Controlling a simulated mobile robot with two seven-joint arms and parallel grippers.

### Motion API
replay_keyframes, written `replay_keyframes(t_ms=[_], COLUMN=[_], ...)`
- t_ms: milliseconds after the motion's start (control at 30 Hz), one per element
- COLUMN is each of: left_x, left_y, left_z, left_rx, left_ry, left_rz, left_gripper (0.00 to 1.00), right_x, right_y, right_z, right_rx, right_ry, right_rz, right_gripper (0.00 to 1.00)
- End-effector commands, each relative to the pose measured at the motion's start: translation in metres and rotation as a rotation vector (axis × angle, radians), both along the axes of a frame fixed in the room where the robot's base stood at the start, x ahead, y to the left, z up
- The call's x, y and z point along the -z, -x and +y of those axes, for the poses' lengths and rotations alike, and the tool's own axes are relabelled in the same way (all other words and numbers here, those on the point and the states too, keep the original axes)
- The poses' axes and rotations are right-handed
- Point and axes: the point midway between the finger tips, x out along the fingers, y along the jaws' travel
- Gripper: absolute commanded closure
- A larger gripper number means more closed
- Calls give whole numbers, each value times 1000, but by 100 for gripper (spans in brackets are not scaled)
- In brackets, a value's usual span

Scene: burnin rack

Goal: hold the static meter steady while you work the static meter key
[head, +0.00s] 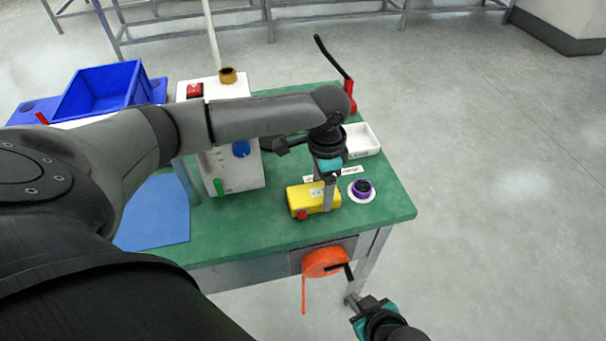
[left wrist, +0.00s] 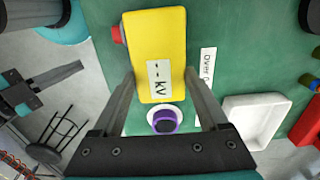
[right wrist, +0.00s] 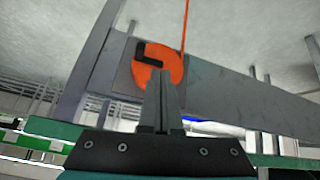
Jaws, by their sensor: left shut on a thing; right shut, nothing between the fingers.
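The static meter (head: 303,197) is a yellow box with a "-- kV" label, lying on the green table top. In the left wrist view the static meter (left wrist: 158,35) lies between my left fingers. Its key appears to be the red knob (head: 302,214) on its near side; the red knob (left wrist: 117,34) also shows at the meter's left edge in the left wrist view. My left gripper (head: 328,207) points down and is shut on the meter. My right gripper (head: 352,299) is shut and empty, low in front of the table, below the top and apart from the meter.
An orange reel (head: 320,262) with a black crank hangs on the table front, close to my right gripper. A purple knob on a white disc (head: 362,197) sits right of the meter. Behind are a white tray (head: 365,138), a white machine (head: 240,180) and a blue bin (head: 95,92).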

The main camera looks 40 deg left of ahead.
Motion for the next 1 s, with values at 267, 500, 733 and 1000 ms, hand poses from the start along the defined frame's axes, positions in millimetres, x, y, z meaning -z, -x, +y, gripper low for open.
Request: replay_keyframes(t_ms=[267,500,733,1000], left_x=[0,0,0,0], left_y=[0,0,0,0], left_z=[0,0,0,0], left_rx=[0,0,0,0], left_ry=[1,1,1,1], left_rz=[-1,-1,-1,-1], left_gripper=[86,86,86,86], right_x=[-90,-119,-121,-121], right_y=[19,33,34,29], right_z=[55,69,70,74], right_rx=[-260,-354,-359,-356], right_ry=[-71,-95,-96,-95], right_rz=[-133,-179,-182,-181], right_gripper=[100,100,100,100])
